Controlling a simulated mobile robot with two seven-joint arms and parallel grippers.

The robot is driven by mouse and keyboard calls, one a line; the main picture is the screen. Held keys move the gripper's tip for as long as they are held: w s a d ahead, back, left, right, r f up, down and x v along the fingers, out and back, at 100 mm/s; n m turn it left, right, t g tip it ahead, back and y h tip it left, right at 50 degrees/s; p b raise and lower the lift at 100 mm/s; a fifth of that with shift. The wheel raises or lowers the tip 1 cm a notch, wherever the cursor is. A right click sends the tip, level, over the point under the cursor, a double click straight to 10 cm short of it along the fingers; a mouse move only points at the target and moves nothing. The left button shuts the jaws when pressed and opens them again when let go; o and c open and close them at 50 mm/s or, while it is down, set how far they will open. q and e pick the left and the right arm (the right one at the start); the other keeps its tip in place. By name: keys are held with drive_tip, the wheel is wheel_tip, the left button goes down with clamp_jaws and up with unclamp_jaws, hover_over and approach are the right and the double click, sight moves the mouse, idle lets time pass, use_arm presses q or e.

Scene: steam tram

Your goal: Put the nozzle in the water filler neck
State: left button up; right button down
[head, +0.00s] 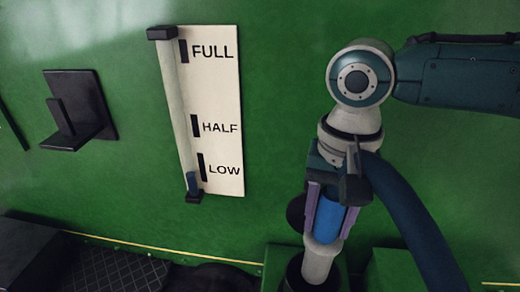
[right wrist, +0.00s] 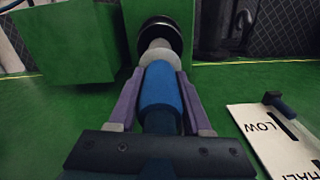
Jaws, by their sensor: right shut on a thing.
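My right gripper (head: 327,215) is shut on the nozzle by its blue grip (head: 330,217), with a purple finger on each side. In the right wrist view the gripper (right wrist: 160,100) holds the same blue grip (right wrist: 161,88). The nozzle's pale spout (head: 319,262) points down at the dark round filler neck (head: 293,272). The neck's black ring also shows in the right wrist view (right wrist: 160,32), at the spout's end. The spout overlaps the neck in both views; I cannot tell whether its tip is inside. My left gripper is out of view.
A dark blue hose (head: 410,215) runs from the nozzle down to the right. The water gauge (head: 218,115) on the green wall shows a little blue at LOW. A black bracket (head: 90,105) sticks out at the left. A green box (right wrist: 68,45) stands beside the neck.

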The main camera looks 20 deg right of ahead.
sight(320, 247)
idle(0.3)
drive_tip(key=shift+f, duration=0.1)
drive_tip(key=shift+f+b, duration=0.7)
drive_tip(key=shift+f, duration=0.3)
drive_tip(key=shift+f+b, duration=0.7)
drive_tip(key=shift+f, duration=0.45)
drive_tip(key=shift+f+b, duration=0.8)
drive_tip(key=shift+f, duration=0.75)
drive_tip(key=shift+f+b, duration=0.35)
drive_tip(key=shift+b, duration=0.1)
drive_tip(key=shift+f, duration=0.2)
